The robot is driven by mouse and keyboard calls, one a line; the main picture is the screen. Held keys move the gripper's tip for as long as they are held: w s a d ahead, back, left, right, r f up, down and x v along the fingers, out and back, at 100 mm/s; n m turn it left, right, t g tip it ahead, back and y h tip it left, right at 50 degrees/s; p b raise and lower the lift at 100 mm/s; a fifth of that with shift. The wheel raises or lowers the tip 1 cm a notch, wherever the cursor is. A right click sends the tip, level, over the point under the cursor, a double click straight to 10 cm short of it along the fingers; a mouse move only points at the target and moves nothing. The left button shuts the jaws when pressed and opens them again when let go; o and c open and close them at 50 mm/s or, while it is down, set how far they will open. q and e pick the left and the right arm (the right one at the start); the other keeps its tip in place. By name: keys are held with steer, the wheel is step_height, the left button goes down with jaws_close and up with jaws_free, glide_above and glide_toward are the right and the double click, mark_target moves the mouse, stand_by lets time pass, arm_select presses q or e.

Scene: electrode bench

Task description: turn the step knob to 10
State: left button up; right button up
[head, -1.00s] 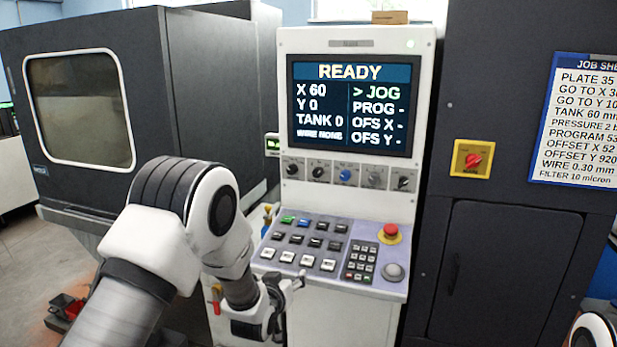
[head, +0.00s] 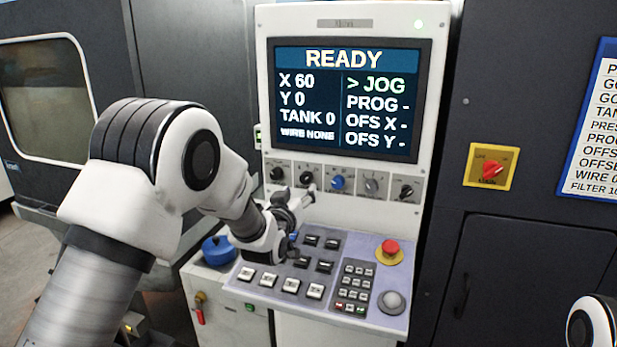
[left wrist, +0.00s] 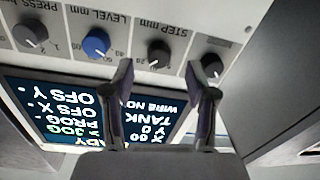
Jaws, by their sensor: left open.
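The step knob (head: 306,179) is a small dark knob, second from the left in the row under the screen. In the left wrist view the picture is upside down, and the step knob (left wrist: 158,55) shows beside the "STEP mm" label. Its pointer setting is too small to read. My left gripper (head: 295,199) is open and empty, just below the knob row in the head view. In the left wrist view the open fingertips (left wrist: 158,77) stand either side of the knob's line, with the knob beyond them. Contact is not visible. My right gripper is out of view.
Beside the step knob are a dark knob (head: 277,174) and the blue level knob (head: 337,182). The screen (head: 346,100) above reads READY, X 60, Y 0, TANK 0, JOG. Below is a sloping key panel (head: 245,290) with a red stop button (head: 389,248).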

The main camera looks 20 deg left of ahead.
mark_target(305, 180)
arm_select(q)
steer(key=shift+w+r+p, duration=0.65)
steer(key=shift+r+p, duration=0.15)
steer(key=shift+r, duration=0.2)
steer(key=w, duration=0.1)
steer(key=w+f, duration=0.1)
steer(key=w, duration=0.2)
steer(key=shift+w+a+f+p, duration=0.1)
steer(key=shift+w+f+p, duration=0.1)
steer(key=shift+f+p, duration=0.15)
steer(key=shift+s+r, duration=0.35)
steer(key=shift+s, duration=0.05)
steer(key=shift+c, duration=1.4)
steer(key=shift+s, duration=0.15)
jaws_close()
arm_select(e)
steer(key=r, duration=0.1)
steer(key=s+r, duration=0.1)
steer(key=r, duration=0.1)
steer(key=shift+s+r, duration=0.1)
